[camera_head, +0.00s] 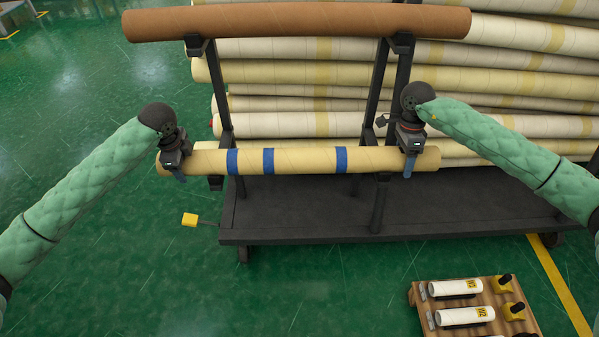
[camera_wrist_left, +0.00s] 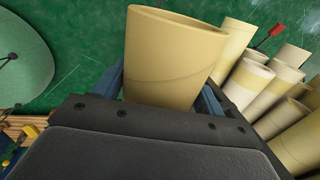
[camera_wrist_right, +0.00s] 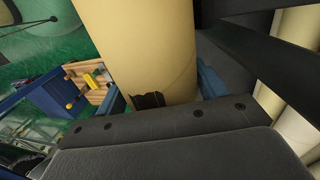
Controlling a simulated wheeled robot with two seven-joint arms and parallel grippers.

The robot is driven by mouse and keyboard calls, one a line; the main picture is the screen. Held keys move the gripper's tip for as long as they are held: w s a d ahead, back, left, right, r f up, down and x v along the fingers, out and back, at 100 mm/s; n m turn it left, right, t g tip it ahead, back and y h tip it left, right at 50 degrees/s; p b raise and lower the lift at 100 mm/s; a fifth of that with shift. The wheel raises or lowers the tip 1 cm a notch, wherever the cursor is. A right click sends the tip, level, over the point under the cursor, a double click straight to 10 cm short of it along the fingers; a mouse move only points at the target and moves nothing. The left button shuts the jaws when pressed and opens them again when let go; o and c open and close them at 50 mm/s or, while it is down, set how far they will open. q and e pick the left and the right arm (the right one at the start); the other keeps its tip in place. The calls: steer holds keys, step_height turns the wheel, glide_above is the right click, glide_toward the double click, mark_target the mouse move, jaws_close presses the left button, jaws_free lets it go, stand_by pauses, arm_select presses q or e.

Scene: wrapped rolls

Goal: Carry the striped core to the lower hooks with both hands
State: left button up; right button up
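The striped core (camera_head: 305,160), a tan tube with blue bands, lies level along the front of the dark rack at the height of the lower hooks (camera_head: 215,183). I cannot tell whether it rests on them. My left gripper (camera_head: 175,165) has its fingers on both sides of the core near its left end; the core (camera_wrist_left: 170,60) fills the space between the blue fingers in the left wrist view. My right gripper (camera_head: 408,160) straddles the core near its right end, and the core (camera_wrist_right: 145,45) sits between its fingers in the right wrist view. Both look shut on it.
A brown roll (camera_head: 300,20) lies on the upper hooks above. Several cream wrapped rolls (camera_head: 500,80) are stacked behind. The rack's dark base (camera_head: 460,208) is below.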

arm_select(q)
steer(key=o, duration=0.3)
arm_select(e)
steer(key=o, duration=0.3)
arm_select(q)
steer(key=shift+r, duration=0.15)
steer(key=r, duration=0.3)
steer(key=s+r, duration=0.1)
steer(key=r, duration=0.3)
steer(key=s+r, duration=0.1)
steer(key=r, duration=0.3)
steer(key=shift+s+r, duration=0.15)
steer(key=shift+r, duration=0.15)
arm_select(e)
steer(key=shift+r, duration=0.3)
steer(key=shift+w+r, duration=0.25)
steer(key=shift+r, duration=0.9)
steer(key=shift+w+r, duration=0.2)
steer(key=shift+r, duration=0.9)
steer(key=shift+w+r, duration=0.25)
steer(key=shift+r, duration=0.9)
steer(key=shift+a, duration=0.1)
